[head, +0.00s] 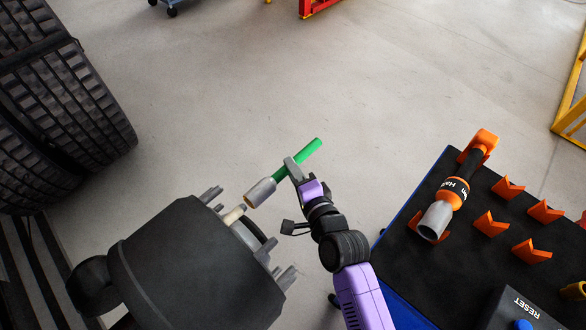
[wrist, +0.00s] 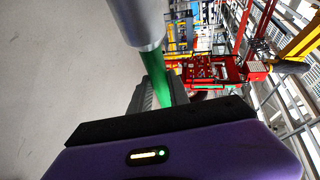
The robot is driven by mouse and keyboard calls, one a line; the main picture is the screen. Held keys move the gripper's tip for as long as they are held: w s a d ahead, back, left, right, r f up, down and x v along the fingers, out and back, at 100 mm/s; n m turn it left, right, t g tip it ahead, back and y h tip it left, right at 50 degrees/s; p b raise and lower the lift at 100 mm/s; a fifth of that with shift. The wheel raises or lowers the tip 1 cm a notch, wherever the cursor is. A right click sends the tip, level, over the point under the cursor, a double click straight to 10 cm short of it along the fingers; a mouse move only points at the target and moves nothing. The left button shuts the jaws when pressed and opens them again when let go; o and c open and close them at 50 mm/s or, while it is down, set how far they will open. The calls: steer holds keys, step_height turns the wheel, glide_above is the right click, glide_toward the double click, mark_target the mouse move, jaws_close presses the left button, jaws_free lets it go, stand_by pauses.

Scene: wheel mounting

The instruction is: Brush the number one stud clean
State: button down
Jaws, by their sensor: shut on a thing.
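My gripper (head: 294,172) is shut on a brush with a green handle (head: 310,150) and a grey cylindrical head (head: 259,192). The brush also shows in the wrist view, with its grey head (wrist: 138,20) at the top and green handle (wrist: 158,76) below. The brush head points down and left toward the dark wheel hub (head: 175,270). Several grey studs stick out from the hub, including an upper one (head: 211,194) and a lower right one (head: 286,276). A pale stud-like piece (head: 233,214) lies close to the brush tip. I cannot tell whether they touch, or which stud is number one.
A blue-edged cart with a black top (head: 400,270) stands at the right. It bears an orange and black tool (head: 449,197), several orange holders (head: 490,223) and a RESET box (head: 515,312). Large tyres (head: 60,100) stand at the left.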

mark_target(283, 176)
steer(key=shift+s+a+r+p, duration=0.1)
steer(key=shift+s+a+p, duration=0.65)
steer(key=shift+p, duration=0.85)
steer(key=shift+s+a+p, duration=0.55)
steer(key=shift+s+p, duration=0.4)
steer(key=shift+p, duration=0.65)
steer(key=shift+s+a+p, duration=0.7)
steer(key=shift+s+p, duration=0.2)
steer(key=shift+p, duration=1.45)
steer(key=shift+w+d+f+b, duration=0.15)
steer(key=shift+f+b, duration=0.1)
steer(key=shift+b, duration=0.35)
steer(key=shift+w+d+b, duration=0.45)
steer(key=shift+w+b, duration=0.2)
steer(key=shift+b, duration=1.4)
steer(key=shift+w+d+b, duration=0.5)
steer(key=shift+w+b, duration=0.1)
steer(key=shift+b, duration=0.65)
steer(key=shift+r, duration=0.2)
steer(key=shift+p, duration=0.3)
